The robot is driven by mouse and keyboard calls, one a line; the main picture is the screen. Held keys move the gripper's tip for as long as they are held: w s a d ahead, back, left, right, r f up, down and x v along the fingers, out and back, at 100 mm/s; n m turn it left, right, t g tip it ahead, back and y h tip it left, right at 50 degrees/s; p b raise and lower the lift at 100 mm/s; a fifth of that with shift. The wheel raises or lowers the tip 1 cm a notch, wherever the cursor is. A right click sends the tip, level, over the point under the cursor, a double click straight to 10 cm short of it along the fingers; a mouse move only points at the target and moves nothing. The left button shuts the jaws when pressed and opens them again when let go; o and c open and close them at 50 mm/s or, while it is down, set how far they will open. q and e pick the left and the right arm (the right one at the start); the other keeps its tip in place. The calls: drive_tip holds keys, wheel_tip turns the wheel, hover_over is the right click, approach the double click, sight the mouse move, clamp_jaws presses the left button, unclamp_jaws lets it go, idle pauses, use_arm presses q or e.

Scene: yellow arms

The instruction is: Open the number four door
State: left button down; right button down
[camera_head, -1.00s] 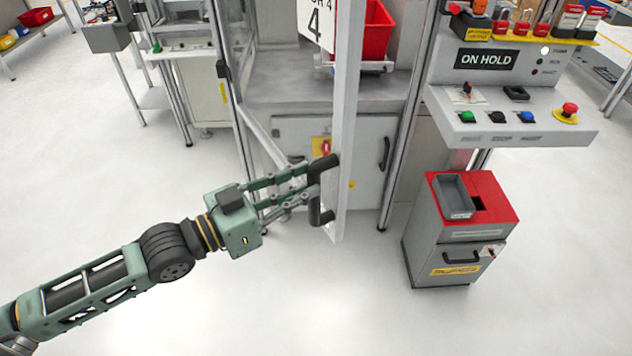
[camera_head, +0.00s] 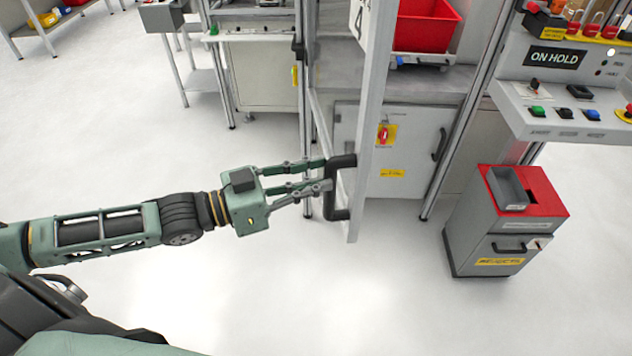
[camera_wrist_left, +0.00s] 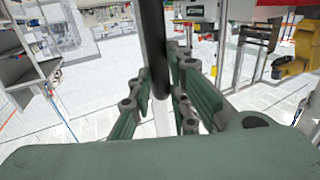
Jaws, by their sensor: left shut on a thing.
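The number four door (camera_head: 368,120) is a light framed panel with a "4" sign (camera_head: 359,22) at its top. It stands swung out from the grey cabinet, seen nearly edge-on. Its black handle (camera_head: 331,205) is on the door's left face in the head view. My left gripper (camera_head: 328,182) is shut on this handle. In the left wrist view the dark handle bar (camera_wrist_left: 153,50) runs upright between the fingers (camera_wrist_left: 160,85). My right gripper is not in view.
Inside the cabinet a red bin (camera_head: 426,25) sits above a lower door (camera_head: 410,150). A grey box with a red top (camera_head: 505,225) stands to the right, below a control panel (camera_head: 560,105). The floor in front is clear.

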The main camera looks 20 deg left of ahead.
use_arm(q)
drive_tip(key=shift+w+a+r+t, duration=0.3)
drive_tip(key=shift+w+r, duration=0.2)
drive_tip(key=shift+w, duration=0.2)
drive_tip(key=c, duration=2.1)
unclamp_jaws()
drive_tip(key=shift+o, duration=1.2)
drive_tip(key=shift+w+a, duration=0.1)
drive_tip(key=shift+o, duration=1.4)
drive_tip(key=shift+w+a+f, duration=0.25)
drive_tip(key=shift+w+f, duration=0.05)
drive_tip(key=shift+w, duration=0.05)
drive_tip(key=shift+s, duration=0.15)
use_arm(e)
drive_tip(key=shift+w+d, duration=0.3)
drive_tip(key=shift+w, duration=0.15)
use_arm(q)
drive_tip(key=shift+d, duration=0.1)
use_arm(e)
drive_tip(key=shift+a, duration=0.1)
use_arm(q)
drive_tip(key=v, duration=1.2)
drive_tip(key=shift+s+d+r, duration=0.15)
drive_tip(key=shift+s, duration=0.05)
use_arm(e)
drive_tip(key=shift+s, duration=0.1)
